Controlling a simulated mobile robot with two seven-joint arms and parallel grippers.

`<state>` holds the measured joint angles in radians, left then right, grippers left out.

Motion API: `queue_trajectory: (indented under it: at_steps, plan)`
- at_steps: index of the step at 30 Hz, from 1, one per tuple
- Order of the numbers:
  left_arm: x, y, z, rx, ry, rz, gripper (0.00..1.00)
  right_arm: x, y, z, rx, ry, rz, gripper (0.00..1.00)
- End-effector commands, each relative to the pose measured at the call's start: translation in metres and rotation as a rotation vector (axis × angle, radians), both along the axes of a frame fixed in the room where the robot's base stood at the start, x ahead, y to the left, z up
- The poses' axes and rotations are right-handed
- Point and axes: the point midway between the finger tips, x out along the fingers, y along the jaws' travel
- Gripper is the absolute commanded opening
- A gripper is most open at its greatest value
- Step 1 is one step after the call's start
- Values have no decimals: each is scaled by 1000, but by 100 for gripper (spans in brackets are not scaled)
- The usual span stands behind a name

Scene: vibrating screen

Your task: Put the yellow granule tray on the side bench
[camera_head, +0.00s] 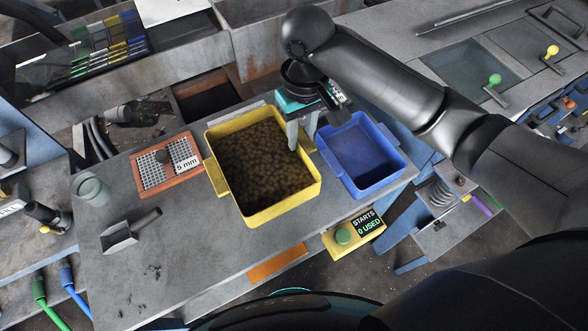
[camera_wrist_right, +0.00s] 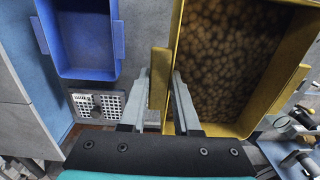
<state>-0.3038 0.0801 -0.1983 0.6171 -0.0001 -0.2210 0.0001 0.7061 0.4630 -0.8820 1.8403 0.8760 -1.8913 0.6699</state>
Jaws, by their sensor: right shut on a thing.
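The yellow granule tray (camera_head: 217,172) is full of brown granules and sits over the middle of a grey bench top (camera_head: 110,250). Whether it touches the bench or hangs just above it, I cannot tell. My right gripper (camera_head: 298,130) is at its right side, shut on the side handle. The handle (camera_wrist_right: 158,78) shows between the two fingers in the right wrist view, with the granule-filled tray (camera_wrist_right: 178,45) beside it. The tray looks about level. My left gripper is not in view.
An empty blue tray (camera_head: 372,180) stands close to the right of the yellow one. An orange-framed 5 mm sieve (camera_head: 150,172), a scoop (camera_head: 120,238) and a grey cup (camera_head: 90,188) lie to the left. A green start button (camera_head: 343,236) is at the front edge.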

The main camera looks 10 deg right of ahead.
Motion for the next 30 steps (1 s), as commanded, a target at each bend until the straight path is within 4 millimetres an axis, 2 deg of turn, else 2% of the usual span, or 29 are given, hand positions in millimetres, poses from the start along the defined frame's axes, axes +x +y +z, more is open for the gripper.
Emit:
queue_trajectory:
  at_steps: [1,3,10,17,24,30]
  plan:
    - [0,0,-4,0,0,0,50,-1,-1,-17,0,3,-2,0]
    - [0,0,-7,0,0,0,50,-1,-1,-36,-1,4,-1,0]
    - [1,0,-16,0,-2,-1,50,0,0,-89,0,0,-1,0]
    - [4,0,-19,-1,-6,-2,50,0,1,-109,2,-2,1,0]
    - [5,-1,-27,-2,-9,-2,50,0,0,-143,1,-2,0,0]
    - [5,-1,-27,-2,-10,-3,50,1,0,-149,2,-4,1,0]
